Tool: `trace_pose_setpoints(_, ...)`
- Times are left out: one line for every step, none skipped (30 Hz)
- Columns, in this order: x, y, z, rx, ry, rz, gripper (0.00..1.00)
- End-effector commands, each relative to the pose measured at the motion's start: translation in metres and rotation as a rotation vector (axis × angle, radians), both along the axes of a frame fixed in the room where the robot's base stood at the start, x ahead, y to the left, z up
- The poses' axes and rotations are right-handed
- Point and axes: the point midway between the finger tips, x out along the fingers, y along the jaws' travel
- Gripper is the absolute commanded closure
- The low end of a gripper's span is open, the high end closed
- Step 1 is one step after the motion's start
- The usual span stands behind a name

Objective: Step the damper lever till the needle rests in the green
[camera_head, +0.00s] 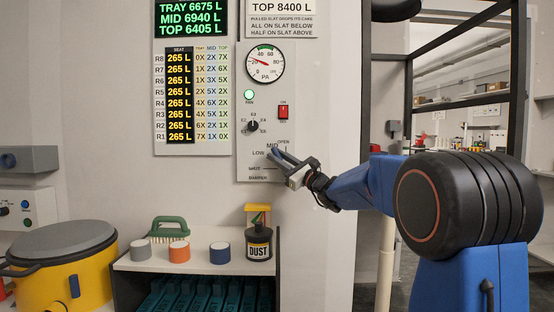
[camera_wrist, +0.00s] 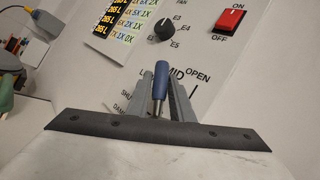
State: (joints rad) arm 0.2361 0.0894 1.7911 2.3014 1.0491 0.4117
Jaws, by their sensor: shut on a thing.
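The damper lever's blue handle (camera_wrist: 160,80) stands between the two grey fingers of my gripper (camera_wrist: 160,95) in the wrist view. My gripper (camera_head: 280,157) is shut on it at the wall panel in the head view. The handle lies near the LOW and MID labels; the fingers partly cover the scale, so its exact setting is unclear. The lever's pivot is hidden. The round PA gauge (camera_head: 265,64) hangs above. Its red needle points left and slightly up, near 20, outside the green band at the top of the dial.
Below is a shelf (camera_head: 135,264) with a brush, several small pots and a DUST bottle (camera_head: 259,243). A yellow drum (camera_head: 90,270) stands left.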

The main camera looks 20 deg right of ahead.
Motion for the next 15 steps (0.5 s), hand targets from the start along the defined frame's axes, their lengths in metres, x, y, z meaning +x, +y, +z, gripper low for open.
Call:
trace_pose_setpoints(0.0000,-0.0001,-0.0013,0.003,0.001,0.000,1.00)
trace_pose_setpoints(-0.0001,-0.0001,-0.0012,0.003,0.001,0.000,1.00)
trace_pose_setpoints(-0.0001,-0.0003,-0.0012,0.004,0.000,0.000,1.00)
trace_pose_setpoints(-0.0001,-0.0003,-0.0012,0.004,0.000,0.000,1.00)
trace_pose_setpoints(-0.0001,-0.0003,-0.0012,0.004,0.000,0.000,1.00)
trace_pose_setpoints(-0.0001,-0.0002,-0.0013,0.003,0.001,0.000,1.00)
trace_pose_setpoints(-0.0001,-0.0002,-0.0013,0.003,0.001,0.000,1.00)
trace_pose_setpoints(-0.0001,-0.0002,-0.0013,0.003,0.001,0.000,1.00)
trace_pose_setpoints(0.0000,-0.0002,-0.0014,0.003,0.001,0.000,1.00)
trace_pose_setpoints(0.0000,-0.0002,-0.0014,0.003,0.001,0.000,1.00)
trace_pose_setpoints(0.0000,-0.0002,-0.0014,0.003,0.001,0.000,0.77)
trace_pose_setpoints(0.0000,-0.0002,-0.0014,0.003,0.001,0.000,0.72)
trace_pose_setpoints(-0.0001,-0.0002,-0.0013,0.002,0.001,0.000,0.72)
trace_pose_setpoints(0.0000,-0.0002,-0.0012,0.002,0.001,0.000,0.72)
trace_pose_setpoints(-0.0001,-0.0002,-0.0011,0.002,0.001,0.000,0.72)
